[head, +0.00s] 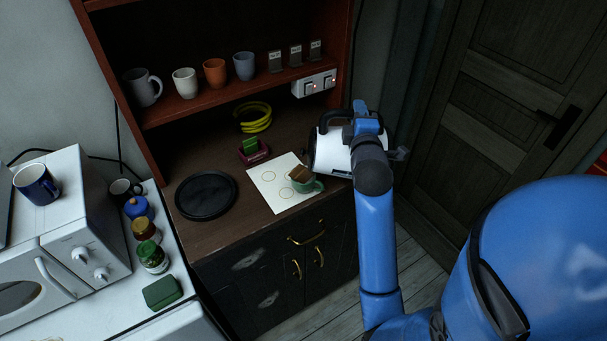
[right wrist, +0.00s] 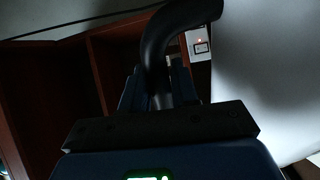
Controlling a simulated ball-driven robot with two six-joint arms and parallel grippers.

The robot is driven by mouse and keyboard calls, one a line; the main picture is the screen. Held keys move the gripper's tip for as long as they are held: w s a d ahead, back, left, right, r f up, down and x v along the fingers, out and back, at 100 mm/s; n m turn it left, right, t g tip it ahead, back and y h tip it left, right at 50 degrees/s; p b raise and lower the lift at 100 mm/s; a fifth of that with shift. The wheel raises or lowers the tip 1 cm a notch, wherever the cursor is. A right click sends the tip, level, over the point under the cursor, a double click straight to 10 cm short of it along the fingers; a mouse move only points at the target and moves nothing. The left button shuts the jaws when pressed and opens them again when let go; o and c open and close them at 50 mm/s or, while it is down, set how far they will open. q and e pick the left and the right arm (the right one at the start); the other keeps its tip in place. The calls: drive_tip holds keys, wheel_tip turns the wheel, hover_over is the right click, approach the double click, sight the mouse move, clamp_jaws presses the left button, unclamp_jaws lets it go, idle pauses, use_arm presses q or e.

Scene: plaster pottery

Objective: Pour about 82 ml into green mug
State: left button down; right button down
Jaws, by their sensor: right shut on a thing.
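The green mug (head: 309,186) stands on a white sheet (head: 262,189) with ring marks on the wooden counter. A brown block-like thing shows at its top; I cannot tell what it is. My right gripper (head: 352,127) is shut on the black handle of a white kettle (head: 333,154), just right of and behind the mug. The kettle seems tilted; its spout and any stream are not clear. In the right wrist view the handle (right wrist: 160,50) lies between the fingers and the white kettle body (right wrist: 265,70) fills the right. My left gripper is out of view.
A black round tray (head: 206,195) lies left of the sheet. Several mugs stand on the shelf (head: 215,73) above. A microwave (head: 70,220) and jars are at left.

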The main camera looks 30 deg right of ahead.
sight(385, 133)
drive_tip(key=shift+a+r, duration=0.1)
drive_tip(key=shift+r, duration=0.2)
idle(0.4)
drive_tip(key=s+d+f+m+b, duration=0.1)
drive_tip(key=d+f+b, duration=0.1)
drive_tip(key=d, duration=0.1)
drive_tip(key=s+d+f+m+b, duration=0.1)
drive_tip(key=d, duration=0.1)
drive_tip(key=shift+s+f+m, duration=0.1)
drive_tip(key=shift+s+m, duration=0.2)
drive_tip(key=shift+s, duration=0.05)
drive_tip(key=shift+d, duration=0.25)
drive_tip(key=shift+s+d+m, duration=0.3)
drive_tip(key=shift+d+m, duration=0.15)
drive_tip(key=shift+m, duration=0.25)
drive_tip(key=shift+d, duration=0.15)
drive_tip(key=shift+s+d+m, duration=0.1)
drive_tip(key=shift+m, duration=0.2)
idle(0.7)
